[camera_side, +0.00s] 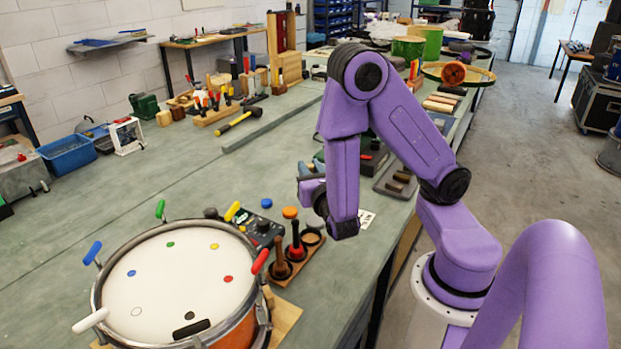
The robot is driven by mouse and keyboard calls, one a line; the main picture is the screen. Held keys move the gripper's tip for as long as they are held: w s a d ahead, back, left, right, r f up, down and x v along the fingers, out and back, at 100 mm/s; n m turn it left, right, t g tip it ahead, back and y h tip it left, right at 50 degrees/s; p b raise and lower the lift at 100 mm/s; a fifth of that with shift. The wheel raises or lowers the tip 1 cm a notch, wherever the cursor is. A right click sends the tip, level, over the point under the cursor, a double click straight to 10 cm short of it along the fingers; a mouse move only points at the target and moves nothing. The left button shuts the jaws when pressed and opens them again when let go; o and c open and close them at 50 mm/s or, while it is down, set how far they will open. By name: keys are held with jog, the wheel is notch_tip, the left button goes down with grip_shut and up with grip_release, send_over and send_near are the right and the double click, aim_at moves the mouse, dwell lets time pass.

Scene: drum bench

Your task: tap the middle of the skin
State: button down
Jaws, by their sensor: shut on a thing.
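The drum (240,332) stands at the lower left of the side view, with its pale skin (180,284) facing up. The middle of the skin is bare. Blue, green, yellow and red dots, a white ring and a black patch lie around its edge. Coloured handles stick out around the rim. My gripper (309,187) is partly in view at the end of my arm, above the bench and well apart from the drum, up and to its right. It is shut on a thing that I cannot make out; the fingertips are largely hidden.
A wooden rack (300,258) with upright dark-handled tools stands right of the drum. A black control box (258,229) with knobs is behind it.

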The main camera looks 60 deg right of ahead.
notch_tip(320, 180, up, 15)
jog(key=w+a+n+t+y, duration=0.15)
jog(key=w+a, duration=0.25)
jog(key=a, duration=0.5)
jog(key=w+a+n+t+y, duration=0.1)
jog(key=w+a+y, duration=0.15)
jog(key=a, duration=0.65)
jog(key=s+a+n+t+y, duration=0.1)
jog(key=a+n+y, duration=0.1)
jog(key=a, duration=1.5)
jog(key=shift+d+f, duration=0.15)
jog(key=shift+f, duration=2.65)
jog(key=shift+d+f, duration=0.15)
jog(key=shift+f, duration=2.6)
jog(key=shift+r, duration=2.6)
jog(key=shift+d, duration=0.1)
jog(key=w+d+f, duration=0.2)
jog(key=w+d, duration=0.3)
jog(key=d, duration=0.7)
jog(key=s+d+f, duration=0.1)
jog(key=d, duration=0.6)
jog(key=s+d+f, duration=0.1)
jog(key=d+f, duration=0.1)
jog(key=d, duration=0.5)
jog(key=shift+s+d+f+y, duration=0.2)
jog(key=shift+s+f+y, duration=0.05)
jog(key=shift+y, duration=0.05)
